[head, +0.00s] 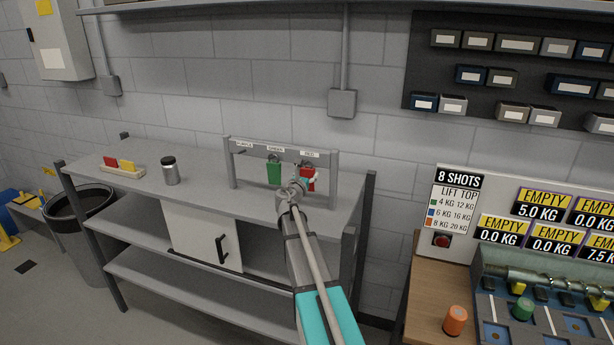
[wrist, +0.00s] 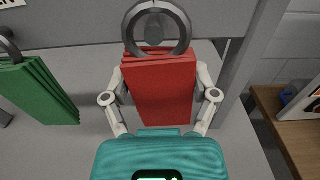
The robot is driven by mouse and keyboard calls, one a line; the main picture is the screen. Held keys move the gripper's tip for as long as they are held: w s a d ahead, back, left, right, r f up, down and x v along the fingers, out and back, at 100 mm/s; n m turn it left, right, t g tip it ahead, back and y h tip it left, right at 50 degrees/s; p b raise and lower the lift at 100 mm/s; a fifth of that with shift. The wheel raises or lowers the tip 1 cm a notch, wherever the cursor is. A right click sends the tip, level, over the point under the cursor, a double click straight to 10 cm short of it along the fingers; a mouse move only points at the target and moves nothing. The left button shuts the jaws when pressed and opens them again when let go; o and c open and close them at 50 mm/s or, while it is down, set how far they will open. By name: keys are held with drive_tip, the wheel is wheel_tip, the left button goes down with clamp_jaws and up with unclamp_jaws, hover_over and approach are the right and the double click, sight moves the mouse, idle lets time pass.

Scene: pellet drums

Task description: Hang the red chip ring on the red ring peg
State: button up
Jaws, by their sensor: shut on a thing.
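The red chip ring, a stack of red chips (wrist: 162,92) on a grey metal ring, is between the fingers of my gripper (wrist: 160,80), which is shut on the chips. In the head view the red chips (head: 309,172) show just beyond my gripper (head: 301,184), at the right end of the grey peg rack (head: 334,182), under the red label (head: 309,154). In the wrist view the dark red ring peg (wrist: 154,32) shows inside the ring's opening. I cannot tell whether the ring is around the peg or just in front of it.
Green chips (head: 274,172) hang on the middle peg, left of the red ones; they also show in the wrist view (wrist: 38,92). A metal canister (head: 170,171) and a small tray (head: 122,172) with red and yellow chips stand left on the bench (head: 205,190).

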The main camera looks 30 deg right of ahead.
drive_tip(key=o, duration=1)
drive_tip(key=shift+s+a, duration=0.1)
drive_tip(key=shift+a, duration=0.05)
drive_tip(key=v, duration=1.1)
drive_tip(key=shift+s+a, duration=0.2)
drive_tip(key=shift+a, duration=0.1)
